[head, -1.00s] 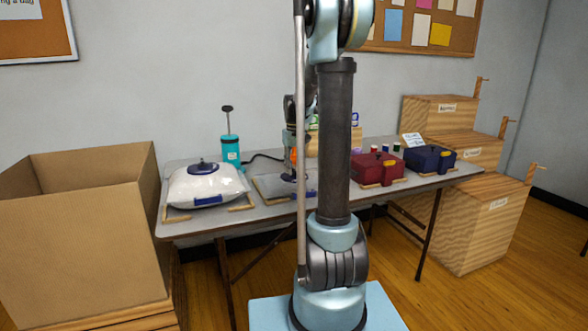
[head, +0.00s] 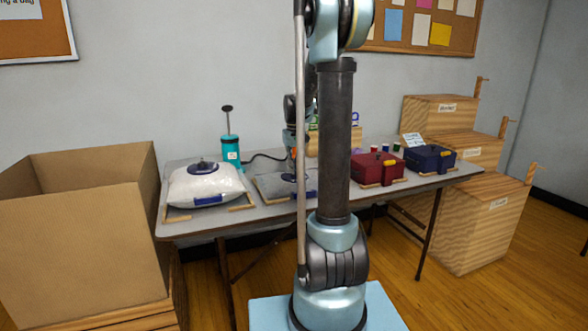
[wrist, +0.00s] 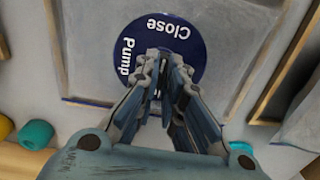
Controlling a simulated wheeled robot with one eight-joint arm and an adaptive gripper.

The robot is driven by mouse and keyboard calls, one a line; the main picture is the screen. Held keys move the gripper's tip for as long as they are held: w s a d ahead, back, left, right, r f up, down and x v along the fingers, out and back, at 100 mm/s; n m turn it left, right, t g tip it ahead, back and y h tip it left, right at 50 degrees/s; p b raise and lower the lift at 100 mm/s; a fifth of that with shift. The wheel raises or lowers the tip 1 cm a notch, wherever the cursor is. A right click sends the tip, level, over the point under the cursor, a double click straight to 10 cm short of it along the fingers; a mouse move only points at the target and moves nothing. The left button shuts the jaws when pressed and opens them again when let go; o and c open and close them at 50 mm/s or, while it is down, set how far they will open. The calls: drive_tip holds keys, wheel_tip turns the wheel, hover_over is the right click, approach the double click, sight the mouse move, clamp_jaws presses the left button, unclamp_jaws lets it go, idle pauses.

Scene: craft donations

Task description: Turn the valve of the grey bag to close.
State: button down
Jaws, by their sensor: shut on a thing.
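The grey bag (head: 268,187) lies on the table between wooden strips, partly hidden behind my arm in the head view. In the wrist view the bag's pale, creased surface (wrist: 100,83) surrounds its valve (wrist: 181,31), a round dark blue disc with white words "Close" and "Pump". My gripper (wrist: 160,62) is over the disc, its fingers close together and shut on the valve. The gripped part is hidden between the fingers. In the head view my gripper is mostly blocked by my own arm.
A plump white bag (head: 205,186) with a blue valve lies to the left. A teal pump (head: 231,150) stands behind it. Red (head: 378,168) and navy (head: 430,158) cases sit to the right. A large open cardboard box (head: 85,245) stands left of the table (head: 240,215).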

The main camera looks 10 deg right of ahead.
drive_tip(key=c, duration=1.7)
unclamp_jaws()
drive_tip(key=shift+r, duration=0.1)
wheel_tip(320, 180, up, 12)
drive_tip(key=s+a+f+t, duration=0.1)
drive_tip(key=s+f, duration=0.2)
drive_tip(key=s, duration=0.8)
drive_tip(key=s+f, duration=0.3)
drive_tip(key=s, duration=0.7)
drive_tip(key=s+f+m+t, duration=0.1)
drive_tip(key=s+f, duration=1.1)
drive_tip(key=s, duration=0.2)
drive_tip(key=shift+s+a+f, duration=0.25)
drive_tip(key=shift+f, duration=0.15)
